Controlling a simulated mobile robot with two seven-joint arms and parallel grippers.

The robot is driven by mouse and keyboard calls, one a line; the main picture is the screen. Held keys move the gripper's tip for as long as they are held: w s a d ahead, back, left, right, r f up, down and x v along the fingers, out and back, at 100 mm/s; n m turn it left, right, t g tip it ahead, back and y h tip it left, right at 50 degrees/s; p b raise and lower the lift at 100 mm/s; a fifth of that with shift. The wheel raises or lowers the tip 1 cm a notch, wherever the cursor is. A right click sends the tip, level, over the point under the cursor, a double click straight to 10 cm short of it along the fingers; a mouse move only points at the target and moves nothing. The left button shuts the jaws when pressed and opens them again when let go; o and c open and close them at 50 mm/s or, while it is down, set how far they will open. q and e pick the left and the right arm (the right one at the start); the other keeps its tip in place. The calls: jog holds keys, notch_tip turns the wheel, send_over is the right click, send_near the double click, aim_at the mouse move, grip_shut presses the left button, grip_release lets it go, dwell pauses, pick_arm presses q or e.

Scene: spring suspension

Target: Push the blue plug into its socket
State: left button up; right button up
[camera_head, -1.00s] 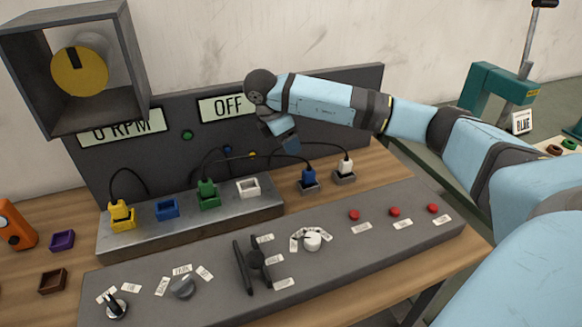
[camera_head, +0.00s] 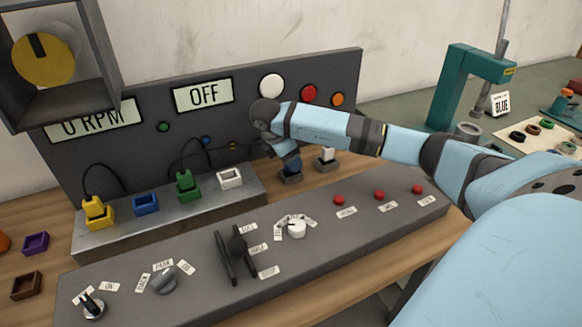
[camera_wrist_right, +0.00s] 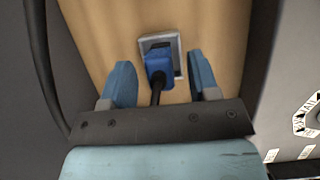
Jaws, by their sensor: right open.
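The blue plug (camera_wrist_right: 158,67) stands in a grey holder (camera_wrist_right: 174,41) on the wooden table, its dark cable running back under my wrist. My right gripper (camera_wrist_right: 161,74) is open, with one blue finger on each side of the plug and a gap to both. In the head view my right gripper (camera_head: 288,162) is low over the grey holder (camera_head: 291,178) and largely hides the plug. The empty blue socket (camera_head: 146,204) sits on the metal block to the left, between the yellow and green plugs. My left gripper is not in view.
The metal block (camera_head: 150,236) also bears a yellow plug (camera_head: 95,208), a green plug (camera_head: 186,184) and an empty white socket (camera_head: 230,178). A white plug (camera_head: 327,155) stands close right of my gripper. The control panel (camera_head: 330,225) with knobs and red buttons lies in front.

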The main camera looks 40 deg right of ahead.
jog(key=shift+d+f, duration=0.15)
jog(key=shift+f, duration=0.35)
jog(key=c, duration=1)
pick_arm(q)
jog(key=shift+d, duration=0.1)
pick_arm(e)
jog(key=shift+r, duration=0.2)
jog(key=shift+r, duration=0.25)
pick_arm(q)
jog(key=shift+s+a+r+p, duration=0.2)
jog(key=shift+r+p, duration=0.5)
jog(key=shift+p, duration=0.6)
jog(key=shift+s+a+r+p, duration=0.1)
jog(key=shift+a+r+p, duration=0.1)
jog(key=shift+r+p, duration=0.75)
pick_arm(e)
notch_tip(320, 180, up, 19)
jog(key=shift+p, duration=0.3)
